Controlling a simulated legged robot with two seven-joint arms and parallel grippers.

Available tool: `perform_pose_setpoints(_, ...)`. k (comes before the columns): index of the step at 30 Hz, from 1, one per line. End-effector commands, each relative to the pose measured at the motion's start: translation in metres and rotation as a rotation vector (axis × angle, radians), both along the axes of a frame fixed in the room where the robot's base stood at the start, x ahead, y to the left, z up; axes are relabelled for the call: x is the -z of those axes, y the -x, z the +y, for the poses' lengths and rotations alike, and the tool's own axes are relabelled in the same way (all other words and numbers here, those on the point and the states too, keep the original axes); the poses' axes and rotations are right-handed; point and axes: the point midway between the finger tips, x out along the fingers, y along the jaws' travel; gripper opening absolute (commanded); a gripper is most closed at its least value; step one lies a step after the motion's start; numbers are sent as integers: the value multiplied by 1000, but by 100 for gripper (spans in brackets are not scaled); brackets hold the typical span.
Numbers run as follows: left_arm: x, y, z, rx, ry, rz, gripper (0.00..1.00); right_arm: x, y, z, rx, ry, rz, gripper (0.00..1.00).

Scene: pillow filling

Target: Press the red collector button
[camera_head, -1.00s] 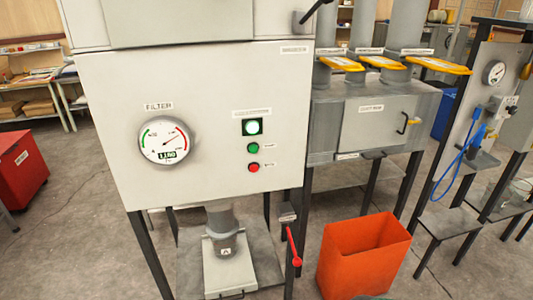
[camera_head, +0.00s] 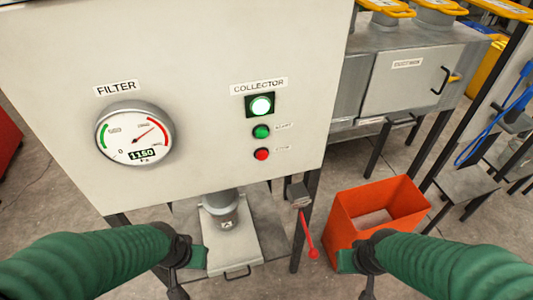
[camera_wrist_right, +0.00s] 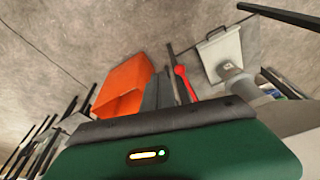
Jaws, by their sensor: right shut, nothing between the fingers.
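The red collector button (camera_head: 262,154) is the lowest control in the column under the COLLECTOR label on the pale cabinet panel (camera_head: 205,50). A green button (camera_head: 261,132) sits just above it, and a lit green-white lamp (camera_head: 261,105) above that. My right gripper (camera_head: 345,260) is below and to the right of the red button, clear of the panel. It is shut and empty; its grey fingers also show in the right wrist view (camera_wrist_right: 158,90). My left gripper (camera_head: 200,257) is below and to the left of the button; its jaws cannot be made out.
A FILTER gauge (camera_head: 135,134) reading 1150 is left of the buttons. A red-handled lever (camera_head: 308,235) hangs below the cabinet's right corner, close to my right gripper. An open orange bin (camera_head: 375,208) stands on the floor to the right.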

Motion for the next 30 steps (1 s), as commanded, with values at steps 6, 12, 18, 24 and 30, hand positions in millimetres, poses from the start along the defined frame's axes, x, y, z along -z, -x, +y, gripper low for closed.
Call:
perform_pose_setpoints(6,-73,0,0,-1,0,0,36,-61,-53,27,-262,63,-175,0)
perform_pose_setpoints(12,-146,0,-1,-1,0,-1,36,-125,-106,111,-674,53,-457,0)
perform_pose_setpoints(18,-170,0,-1,-1,0,-1,36,-151,-113,169,-881,-8,-611,0)
perform_pose_setpoints(24,-167,0,-1,0,0,0,36,-149,-113,176,-905,-18,-632,0)
perform_pose_setpoints(30,-167,0,-1,0,0,0,36,-150,-115,176,-902,-18,-632,0)
